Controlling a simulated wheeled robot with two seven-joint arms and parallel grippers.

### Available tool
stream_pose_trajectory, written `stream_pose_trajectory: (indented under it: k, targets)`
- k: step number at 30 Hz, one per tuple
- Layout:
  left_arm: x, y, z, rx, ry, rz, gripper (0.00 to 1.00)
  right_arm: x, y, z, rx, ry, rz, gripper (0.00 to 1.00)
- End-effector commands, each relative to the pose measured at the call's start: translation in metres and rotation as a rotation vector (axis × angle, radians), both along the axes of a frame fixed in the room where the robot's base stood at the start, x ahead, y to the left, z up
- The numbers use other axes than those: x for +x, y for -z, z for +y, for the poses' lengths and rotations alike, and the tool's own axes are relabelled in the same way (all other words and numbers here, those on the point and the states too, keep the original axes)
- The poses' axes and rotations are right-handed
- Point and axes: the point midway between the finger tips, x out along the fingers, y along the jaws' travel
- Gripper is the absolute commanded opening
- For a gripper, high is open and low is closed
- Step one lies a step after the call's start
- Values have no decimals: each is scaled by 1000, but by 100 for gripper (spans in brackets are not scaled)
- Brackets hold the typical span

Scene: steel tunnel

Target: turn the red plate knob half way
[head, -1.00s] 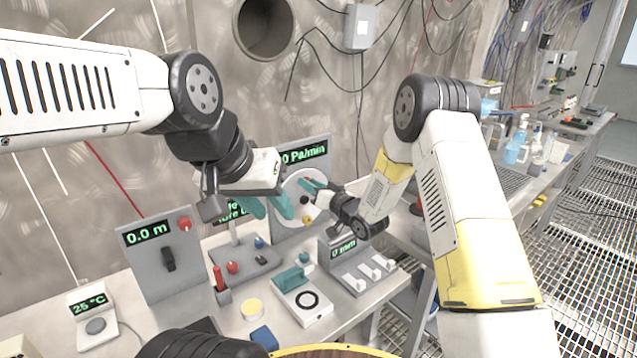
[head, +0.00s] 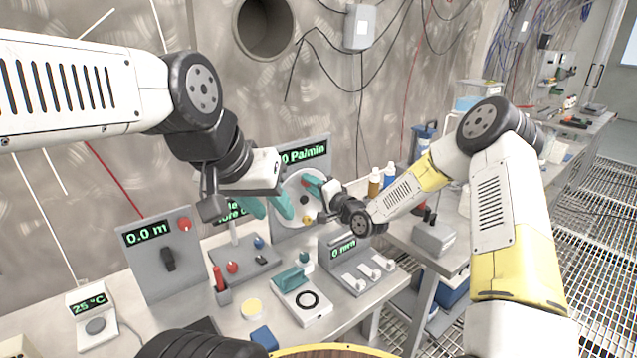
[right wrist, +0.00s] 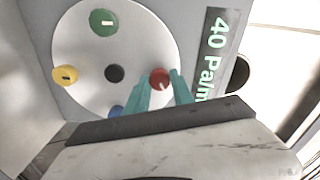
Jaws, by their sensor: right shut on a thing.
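The red plate knob (right wrist: 159,77) sits on a round white plate (right wrist: 75,42) with green (right wrist: 103,22), yellow (right wrist: 64,75) and blue (right wrist: 117,111) knobs around a black hub (right wrist: 115,73). My right gripper (right wrist: 161,86) has its teal fingers on both sides of the red knob and is shut on it. In the head view this gripper (head: 313,187) is at the upper part of the plate (head: 289,188) and hides part of it. A small pale mark on the red knob is too small to read surely. My left gripper (head: 268,208) is open and empty, in front of the plate's left side.
The display above the plate reads 40 Pa/min in the right wrist view (right wrist: 212,55). A panel reading 0.0 m (head: 160,255), a switch box (head: 357,267) and a white box with a black ring (head: 303,302) stand on the bench. Bottles (head: 375,181) stand behind my right forearm.

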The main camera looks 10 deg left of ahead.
Motion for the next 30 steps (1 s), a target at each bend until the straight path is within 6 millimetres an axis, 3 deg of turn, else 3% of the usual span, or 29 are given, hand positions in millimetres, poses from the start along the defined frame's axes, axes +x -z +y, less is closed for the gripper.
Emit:
stream_pose_trajectory:
  k: [15, 30]
  targets:
    - [0, 0, 0, 0, 0, 0, 36, 1, 1, -2, 294, 3, 293, 0]
    - [0, 0, 0, 0, 0, 0, 36, 1, 1, -1, 385, 3, 387, 0]
